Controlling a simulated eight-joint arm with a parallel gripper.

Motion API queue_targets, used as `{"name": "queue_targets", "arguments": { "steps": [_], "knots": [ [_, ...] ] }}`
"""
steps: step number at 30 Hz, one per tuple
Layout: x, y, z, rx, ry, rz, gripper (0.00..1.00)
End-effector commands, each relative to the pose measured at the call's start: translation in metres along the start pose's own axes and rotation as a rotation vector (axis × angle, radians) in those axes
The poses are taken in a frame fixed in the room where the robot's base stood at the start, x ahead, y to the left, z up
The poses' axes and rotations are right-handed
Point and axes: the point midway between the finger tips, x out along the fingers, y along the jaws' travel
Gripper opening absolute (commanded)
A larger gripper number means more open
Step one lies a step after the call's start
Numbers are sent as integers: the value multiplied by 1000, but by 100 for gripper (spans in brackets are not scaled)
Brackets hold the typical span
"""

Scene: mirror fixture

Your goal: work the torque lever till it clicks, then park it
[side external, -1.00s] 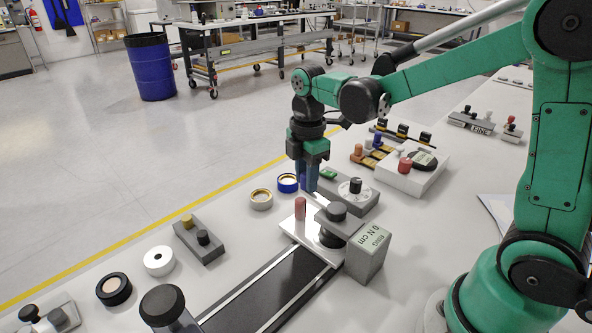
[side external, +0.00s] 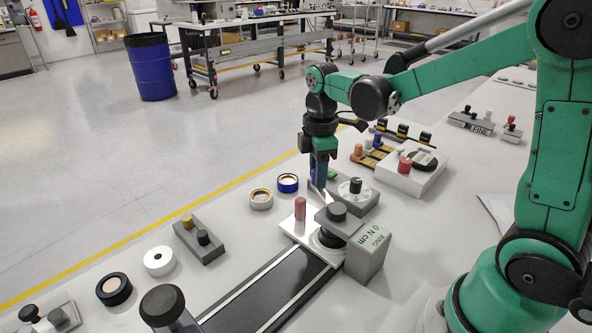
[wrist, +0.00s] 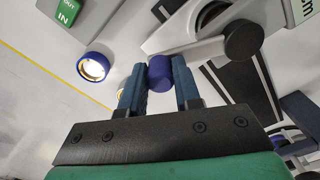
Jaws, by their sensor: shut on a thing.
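The torque lever is a pale bar (wrist: 195,46) with a blue-purple knob (wrist: 160,69) at its end. In the wrist view it runs from the knob to a dark round cap (wrist: 243,40). My gripper (wrist: 160,85) is shut on the knob, a blue finger on each side. In the side view my gripper (side external: 320,190) points down behind the lever fixture's dark cap (side external: 337,211) and hides the knob. The fixture's grey box (side external: 368,252) reads 0 N cm. A reddish post (side external: 300,208) stands upright on the white plate (side external: 292,229).
A blue ring (side external: 288,183) and a tan ring (side external: 261,200) lie to the left. A dark track (side external: 265,295) runs toward the front. A white box with a red knob (side external: 410,172) stands right.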

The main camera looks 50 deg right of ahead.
Motion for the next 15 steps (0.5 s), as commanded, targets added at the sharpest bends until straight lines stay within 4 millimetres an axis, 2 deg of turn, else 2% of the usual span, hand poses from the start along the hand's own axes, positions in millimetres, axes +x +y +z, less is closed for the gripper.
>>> {"name": "queue_targets", "arguments": {
  "steps": [15],
  "knots": [
    [0, -5, 37, 492, 0, -1, 0]
  ]
}}
